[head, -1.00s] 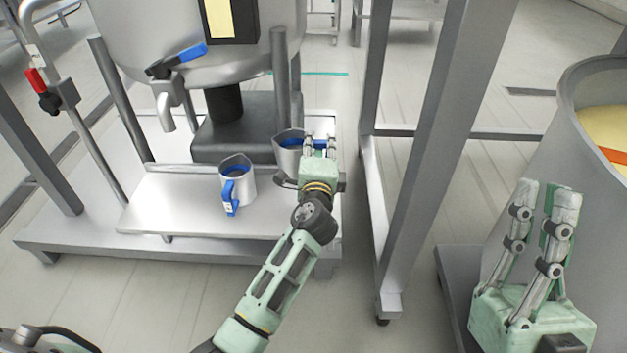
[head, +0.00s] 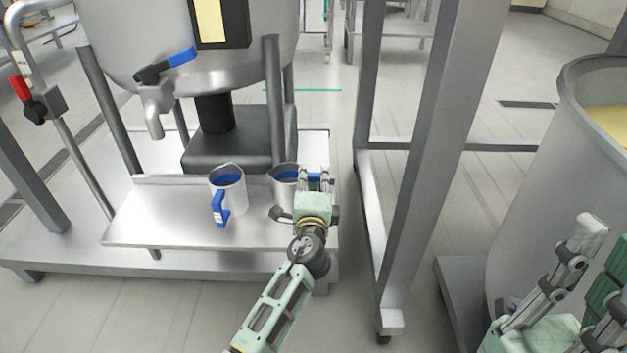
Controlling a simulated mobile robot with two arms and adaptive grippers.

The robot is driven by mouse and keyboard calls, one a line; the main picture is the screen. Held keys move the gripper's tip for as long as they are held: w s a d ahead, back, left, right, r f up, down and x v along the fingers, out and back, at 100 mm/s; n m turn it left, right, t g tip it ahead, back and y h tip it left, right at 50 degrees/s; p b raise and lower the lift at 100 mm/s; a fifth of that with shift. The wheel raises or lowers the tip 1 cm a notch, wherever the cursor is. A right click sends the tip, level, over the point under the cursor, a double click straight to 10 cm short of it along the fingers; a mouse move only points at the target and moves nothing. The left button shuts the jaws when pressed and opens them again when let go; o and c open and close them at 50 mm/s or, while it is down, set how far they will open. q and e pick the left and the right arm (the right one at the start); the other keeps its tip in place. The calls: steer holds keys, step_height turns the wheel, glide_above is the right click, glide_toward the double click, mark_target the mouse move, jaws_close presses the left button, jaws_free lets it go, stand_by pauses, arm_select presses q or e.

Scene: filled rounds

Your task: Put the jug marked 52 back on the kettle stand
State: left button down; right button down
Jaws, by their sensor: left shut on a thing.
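My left gripper (head: 315,178) is shut on a grey metal jug (head: 284,190) with blue inside, at the right part of the kettle stand's steel shelf (head: 150,228). The gripper hides the jug's right side and most of its handle. I cannot tell whether its base touches the shelf. A second, similar jug (head: 237,193) stands upright on the shelf just to the left, its blue handle with a pale tag facing me. I cannot read a number on either jug. My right gripper (head: 598,255) is at the lower right, cut by the frame edge, empty with fingers apart.
A large steel kettle (head: 125,45) with a blue-handled tap (head: 153,112) hangs over the shelf's back. A grey metal frame (head: 440,150) stands right of the stand. A large vat (head: 540,170) with yellowish contents is at the right. Floor in front is clear.

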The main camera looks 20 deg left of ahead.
arm_select(q)
steer(key=shift+f, duration=0.2)
steer(key=c, duration=1.7)
jaws_free()
steer(key=shift+r, duration=0.1)
